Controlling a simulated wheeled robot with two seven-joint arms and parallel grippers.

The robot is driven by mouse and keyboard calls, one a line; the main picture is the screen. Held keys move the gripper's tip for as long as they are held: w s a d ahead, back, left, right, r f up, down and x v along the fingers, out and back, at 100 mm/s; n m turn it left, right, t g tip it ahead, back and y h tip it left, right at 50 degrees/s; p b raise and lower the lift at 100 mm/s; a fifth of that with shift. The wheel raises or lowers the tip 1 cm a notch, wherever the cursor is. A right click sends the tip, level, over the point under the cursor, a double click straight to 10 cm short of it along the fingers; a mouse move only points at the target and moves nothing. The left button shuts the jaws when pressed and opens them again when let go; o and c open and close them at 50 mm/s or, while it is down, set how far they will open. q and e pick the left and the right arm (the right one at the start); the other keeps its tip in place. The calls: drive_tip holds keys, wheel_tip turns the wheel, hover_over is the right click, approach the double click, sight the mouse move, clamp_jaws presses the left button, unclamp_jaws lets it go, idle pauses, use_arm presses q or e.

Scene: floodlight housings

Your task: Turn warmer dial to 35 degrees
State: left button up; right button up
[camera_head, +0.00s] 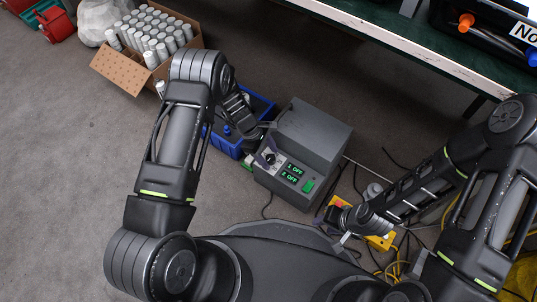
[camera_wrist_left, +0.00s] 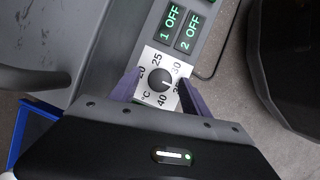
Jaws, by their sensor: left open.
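The warmer (camera_head: 318,128) is a grey box on the floor in the middle of the head view. Its dial (camera_head: 269,157) is a black knob on a white scale plate. In the left wrist view the dial (camera_wrist_left: 158,80) has marks from 20 to 40 °C; a small pale mark on the knob's right side seems to face between 30 and 35. My left gripper (camera_wrist_left: 160,76) is open, with one finger on each side of the dial; contact is unclear. My right gripper (camera_head: 346,238) is low on the right, away from the warmer; its jaws are too small to read.
Two green displays (camera_head: 292,172) read "1 OFF" and "2 OFF", beside a green switch (camera_head: 308,186). A blue crate (camera_head: 226,145) stands left of the warmer. A yellow box (camera_head: 380,241) and loose cables lie by my right gripper. A carton of white cylinders (camera_head: 122,72) stands farther back.

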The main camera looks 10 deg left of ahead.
use_arm(q)
drive_tip(key=p+v, duration=0.2)
drive_tip(key=v, duration=0.4)
drive_tip(key=shift+a+r+p, duration=0.1)
drive_tip(key=shift+r+p, duration=0.25)
drive_tip(key=shift+a+r, duration=0.25)
drive_tip(key=shift+r, duration=0.2)
use_arm(e)
drive_tip(key=r, duration=0.3)
drive_tip(key=shift+s+r, duration=0.1)
drive_tip(key=shift+s, duration=0.15)
use_arm(q)
drive_tip(key=s+f+m+y, duration=0.1)
drive_tip(key=s+f+m, duration=0.15)
drive_tip(key=s, duration=0.35)
drive_tip(key=s+f+m+y, duration=0.1)
drive_tip(key=s+m, duration=0.2)
drive_tip(key=s, duration=0.3)
drive_tip(key=s+d+r+m+t+h, duration=0.1)
drive_tip(key=s+d+r+m, duration=0.3)
drive_tip(key=s+d+m, duration=0.5)
drive_tip(key=s+r+p, duration=0.3)
drive_tip(key=r+p, duration=2.8)
drive_tip(key=shift+h, duration=0.3)
use_arm(e)
wheel_tip(320, 180, up, 31)
drive_tip(key=s+a, duration=0.1)
drive_tip(key=s, duration=0.1)
drive_tip(key=shift+a+g, duration=0.3)
drive_tip(key=shift+a, duration=0.1)
